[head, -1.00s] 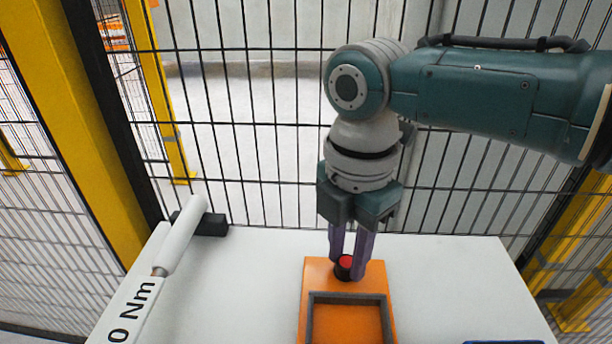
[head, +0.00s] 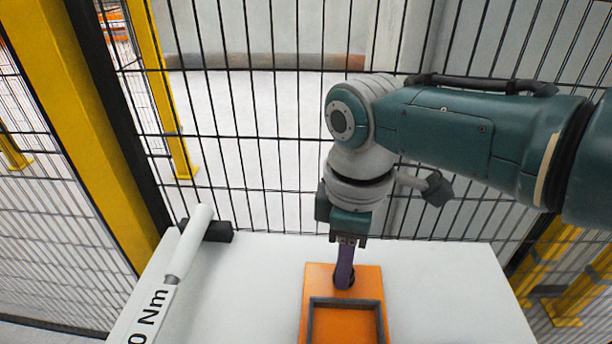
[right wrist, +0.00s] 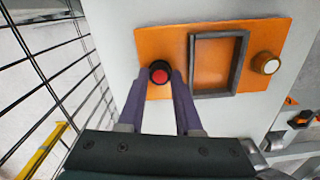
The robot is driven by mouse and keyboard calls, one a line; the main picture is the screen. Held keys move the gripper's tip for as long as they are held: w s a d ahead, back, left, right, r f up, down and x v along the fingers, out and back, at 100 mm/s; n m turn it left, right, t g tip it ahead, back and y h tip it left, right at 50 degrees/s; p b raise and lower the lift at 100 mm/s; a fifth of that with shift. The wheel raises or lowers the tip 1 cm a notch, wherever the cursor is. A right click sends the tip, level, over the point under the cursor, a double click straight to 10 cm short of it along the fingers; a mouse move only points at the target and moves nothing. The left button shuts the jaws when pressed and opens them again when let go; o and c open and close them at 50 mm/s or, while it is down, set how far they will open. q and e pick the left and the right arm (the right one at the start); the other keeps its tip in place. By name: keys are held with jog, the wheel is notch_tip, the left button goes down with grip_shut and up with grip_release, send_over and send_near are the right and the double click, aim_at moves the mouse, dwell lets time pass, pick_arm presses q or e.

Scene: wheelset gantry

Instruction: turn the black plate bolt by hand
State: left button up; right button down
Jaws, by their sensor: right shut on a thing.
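The black plate bolt, with a red top (right wrist: 160,75), stands on an orange plate (right wrist: 215,32) in the right wrist view. My right gripper (right wrist: 160,82) is shut on the bolt, with one purple finger on either side of it. In the head view the right gripper (head: 344,280) points down at the far part of the orange plate (head: 314,285). Its fingers overlap there and hide most of the bolt. My left gripper is not in view.
A dark square frame (head: 345,302) is on the plate beside the bolt, and a cream round knob (right wrist: 267,63) is beyond it. A white tool marked "Nm" (head: 190,245) lies at the left of the white table (head: 440,290). Black mesh fencing (head: 250,150) stands behind.

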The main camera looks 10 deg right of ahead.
jog(key=m+p, duration=0.1)
jog(key=m, duration=0.5)
jog(key=shift+r, duration=0.15)
jog(key=m, duration=0.6)
jog(key=shift+p, duration=0.35)
jog(key=shift+m, duration=0.3)
jog(key=c, duration=0.6)
grip_release()
notch_tip(320, 180, up, 10)
jog(key=p, duration=0.6)
jog(key=shift+p, duration=0.4)
